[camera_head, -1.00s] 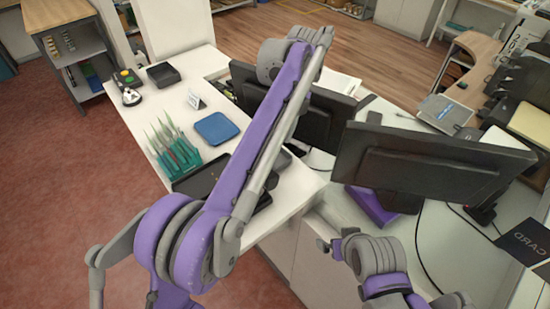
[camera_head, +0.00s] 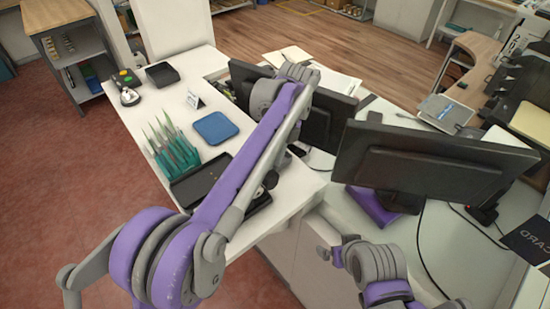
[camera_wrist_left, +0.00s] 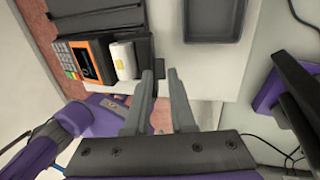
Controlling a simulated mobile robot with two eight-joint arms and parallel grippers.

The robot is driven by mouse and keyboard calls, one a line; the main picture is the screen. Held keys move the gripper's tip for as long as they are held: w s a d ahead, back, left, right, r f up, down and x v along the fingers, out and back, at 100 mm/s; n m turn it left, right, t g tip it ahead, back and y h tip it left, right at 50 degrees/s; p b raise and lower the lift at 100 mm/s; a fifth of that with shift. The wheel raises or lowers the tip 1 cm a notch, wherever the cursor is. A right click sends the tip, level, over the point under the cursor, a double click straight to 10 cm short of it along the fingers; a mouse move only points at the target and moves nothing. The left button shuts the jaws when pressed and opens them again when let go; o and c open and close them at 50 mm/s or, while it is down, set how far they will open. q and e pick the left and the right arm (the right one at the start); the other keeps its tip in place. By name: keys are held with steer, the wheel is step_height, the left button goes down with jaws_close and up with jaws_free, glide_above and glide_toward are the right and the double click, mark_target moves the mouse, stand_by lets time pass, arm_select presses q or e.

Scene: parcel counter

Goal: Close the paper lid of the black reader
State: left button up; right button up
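The black reader (camera_wrist_left: 85,62) shows at the upper left of the left wrist view, with an orange frame, a keypad and a small screen. A white paper roll (camera_wrist_left: 124,60) lies exposed at its right end. A dark upright piece stands just right of the roll; I cannot tell for sure that it is the lid. My left gripper (camera_wrist_left: 160,73) is open and empty, its left fingertip close to that piece; contact is unclear. In the head view the reader is not clearly visible, and my left arm covers part of the counter. My right gripper is not in view.
A dark tray (camera_wrist_left: 213,40) lies right of the reader in the wrist view. On the white counter (camera_head: 225,165) are a teal holder with pointed items (camera_head: 172,148), a blue pad (camera_head: 215,128) and a black tray (camera_head: 162,74). A monitor (camera_head: 430,160) stands right, by a purple box (camera_head: 372,206).

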mark_target(262, 181)
arm_select(q)
jaws_close()
steer(key=a+t+h, duration=0.1)
steer(key=s+a+r+t+h, duration=0.1)
steer(key=shift+s+r+h, duration=0.15)
steer(key=shift+s+h, duration=0.1)
steer(key=shift+h, duration=0.15)
steer(key=shift+s+a+r+t+h+b, duration=0.2)
steer(key=shift+s+a+t+h, duration=0.1)
steer(key=shift+a+t+h, duration=0.3)
steer(key=shift+s+a+r+t+h+b, duration=0.15)
steer(key=shift+s+a+t+h, duration=0.15)
steer(key=shift+t+h, duration=0.35)
steer(key=shift+f+h, duration=0.1)
steer(key=shift+h, duration=0.15)
steer(key=o, duration=0.5)
jaws_free()
